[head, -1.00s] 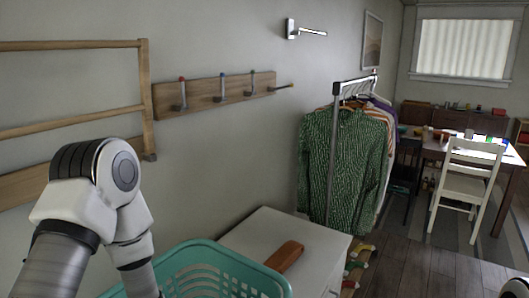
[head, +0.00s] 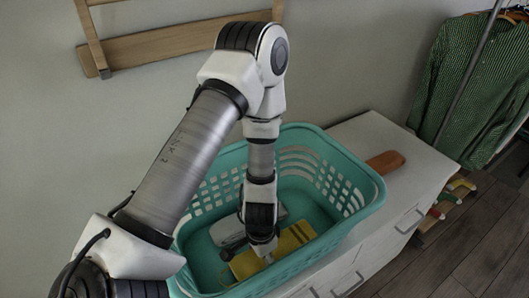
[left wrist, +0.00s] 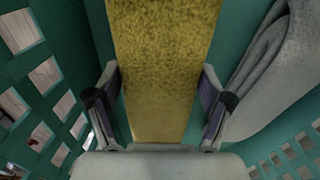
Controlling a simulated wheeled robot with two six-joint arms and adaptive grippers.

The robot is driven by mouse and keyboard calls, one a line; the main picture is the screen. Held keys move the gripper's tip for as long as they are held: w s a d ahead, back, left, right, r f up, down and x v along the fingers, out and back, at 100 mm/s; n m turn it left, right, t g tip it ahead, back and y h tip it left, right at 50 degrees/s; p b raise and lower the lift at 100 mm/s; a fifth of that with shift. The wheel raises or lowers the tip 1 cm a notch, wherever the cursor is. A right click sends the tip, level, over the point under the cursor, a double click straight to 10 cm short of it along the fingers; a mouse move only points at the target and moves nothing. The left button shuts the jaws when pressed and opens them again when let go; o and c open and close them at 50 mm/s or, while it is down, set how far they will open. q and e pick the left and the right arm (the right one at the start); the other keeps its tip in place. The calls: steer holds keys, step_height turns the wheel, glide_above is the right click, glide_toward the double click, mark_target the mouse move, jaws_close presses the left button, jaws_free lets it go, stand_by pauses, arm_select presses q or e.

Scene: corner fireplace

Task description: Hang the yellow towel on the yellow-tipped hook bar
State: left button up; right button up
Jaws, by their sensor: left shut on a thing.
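The yellow towel (head: 296,236) lies in the teal laundry basket (head: 356,188), partly hidden by my left arm. My left gripper (head: 264,252) reaches down into the basket and is shut on the towel. In the left wrist view the towel (left wrist: 160,40) runs as a broad strip between the two fingers of the left gripper (left wrist: 160,88). Its lower end is hidden behind the gripper body. The hook bar is out of view now. My right gripper is not in view.
A grey-white cloth (left wrist: 268,72) lies in the basket beside the towel. The basket stands on a white drawer cabinet (head: 362,128), with a brown-orange object (head: 385,162) to its right. A wooden wall rack (head: 180,47) is behind my arm. Green clothing (head: 470,85) hangs at the right.

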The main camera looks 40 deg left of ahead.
arm_select(q)
steer(key=shift+f, duration=0.55)
steer(key=shift+f, duration=0.15)
steer(key=o, duration=1.2)
